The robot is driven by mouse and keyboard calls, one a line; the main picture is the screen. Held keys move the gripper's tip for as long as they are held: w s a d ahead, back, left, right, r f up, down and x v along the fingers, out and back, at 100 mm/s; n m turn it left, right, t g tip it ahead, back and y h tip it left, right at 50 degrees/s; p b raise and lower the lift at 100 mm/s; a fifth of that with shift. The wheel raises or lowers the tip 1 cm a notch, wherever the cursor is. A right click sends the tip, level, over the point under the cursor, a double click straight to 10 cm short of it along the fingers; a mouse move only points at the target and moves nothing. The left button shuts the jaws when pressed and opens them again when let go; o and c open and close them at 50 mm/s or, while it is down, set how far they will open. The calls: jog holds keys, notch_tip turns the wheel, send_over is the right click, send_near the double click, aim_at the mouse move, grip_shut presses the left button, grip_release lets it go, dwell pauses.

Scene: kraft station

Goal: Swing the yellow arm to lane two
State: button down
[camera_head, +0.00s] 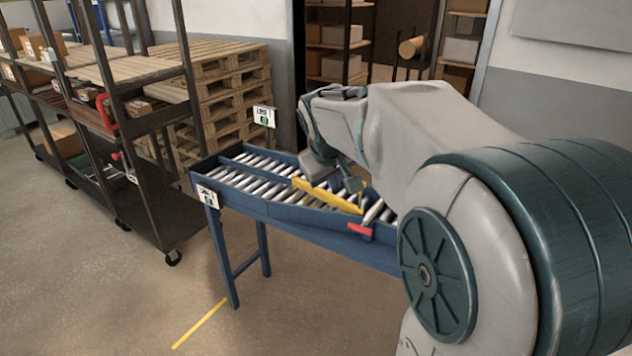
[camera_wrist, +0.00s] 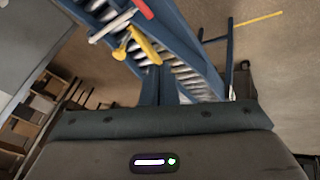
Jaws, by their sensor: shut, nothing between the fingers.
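The yellow arm (camera_head: 325,195) lies over the rollers of the blue roller conveyor (camera_head: 290,212), its free end pointing left in the head view. In the wrist view the yellow arm (camera_wrist: 146,43) shows with a round yellow end. A red piece (camera_head: 360,230) sits at the conveyor's near edge by the arm's right end. It also shows in the wrist view (camera_wrist: 143,9). My gripper (camera_head: 351,186) is shut and empty, just above the conveyor by the yellow arm's far side. Whether it touches the arm I cannot tell. My arm hides the conveyor's right part.
Small signs with green marks stand at the conveyor's near corner (camera_head: 207,196) and far corner (camera_head: 264,116); their text is too small to read. Dark shelf carts (camera_head: 150,205) stand at left, stacked pallets (camera_head: 228,85) behind. The floor in front is clear around a yellow line (camera_head: 200,323).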

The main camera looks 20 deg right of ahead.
jog(key=w+d+f+h+b, duration=0.1)
jog(key=w+d+f+b, duration=0.1)
jog(key=w, duration=0.4)
jog(key=shift+w+d+t, duration=0.3)
jog(key=shift+w+d, duration=0.1)
jog(key=shift+d, duration=0.45)
jog(key=w+d+f, duration=0.5)
jog(key=d+f, duration=0.2)
jog(key=f, duration=0.2)
jog(key=shift+w+p, duration=0.35)
jog(key=shift+w, duration=0.05)
jog(key=shift+a, duration=0.1)
